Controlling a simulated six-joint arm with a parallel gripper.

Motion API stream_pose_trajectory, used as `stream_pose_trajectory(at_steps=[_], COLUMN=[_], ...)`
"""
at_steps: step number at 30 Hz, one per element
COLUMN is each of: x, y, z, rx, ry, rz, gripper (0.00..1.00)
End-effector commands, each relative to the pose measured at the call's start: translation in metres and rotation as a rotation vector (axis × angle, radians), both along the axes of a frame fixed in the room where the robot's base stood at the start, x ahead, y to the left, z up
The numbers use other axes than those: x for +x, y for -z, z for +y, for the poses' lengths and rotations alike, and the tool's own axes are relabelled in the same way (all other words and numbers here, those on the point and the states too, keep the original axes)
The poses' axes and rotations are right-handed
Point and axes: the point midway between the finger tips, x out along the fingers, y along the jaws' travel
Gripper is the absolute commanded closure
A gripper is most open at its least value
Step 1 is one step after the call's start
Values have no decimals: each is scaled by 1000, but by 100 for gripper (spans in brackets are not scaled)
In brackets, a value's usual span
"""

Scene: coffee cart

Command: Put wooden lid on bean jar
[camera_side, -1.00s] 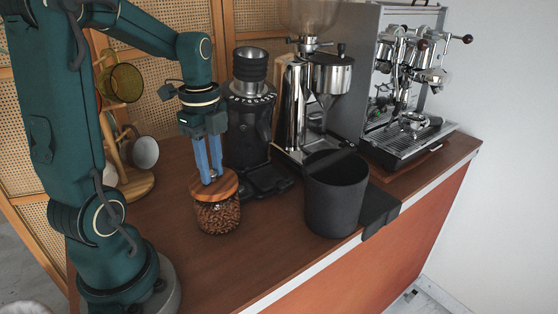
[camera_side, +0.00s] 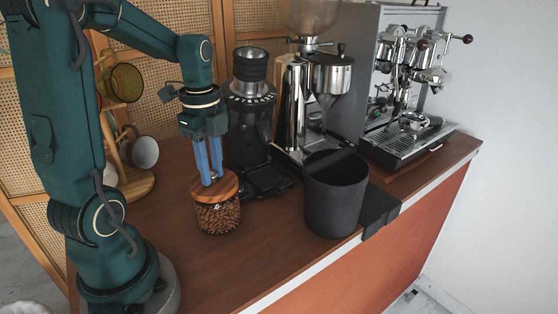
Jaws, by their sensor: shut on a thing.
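The bean jar (camera_side: 218,217) is clear glass, filled with brown coffee beans, and stands upright on the cart top near my arm's base. The round wooden lid (camera_side: 227,191) lies level at the mouth of the jar; whether it is fully seated cannot be told from this view. My gripper (camera_side: 209,181) points straight down over the lid, its two blue fingers close together. It is shut on the lid's top, and the exact grip spot is small and partly hidden by the fingers.
A black knock bin (camera_side: 335,200) stands right of the jar at the front edge. Behind are a black grinder (camera_side: 249,125), a chrome grinder (camera_side: 330,75) and an espresso machine (camera_side: 410,130). Cups hang on a wooden stand (camera_side: 138,185) at left. Cart top (camera_side: 265,240) is clear in front.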

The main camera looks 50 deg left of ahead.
Motion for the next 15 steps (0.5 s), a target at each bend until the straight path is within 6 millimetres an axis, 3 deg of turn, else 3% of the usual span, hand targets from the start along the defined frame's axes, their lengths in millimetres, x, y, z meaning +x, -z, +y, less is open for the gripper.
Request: stream_pose_trajectory(at_steps=[5,6,8,15], x=[0,0,0,0], y=[0,0,0,0], z=[0,0,0,0], rx=[0,0,0,0], ry=[0,0,0,0], rz=[0,0,0,0], gripper=[100,62,39,38])
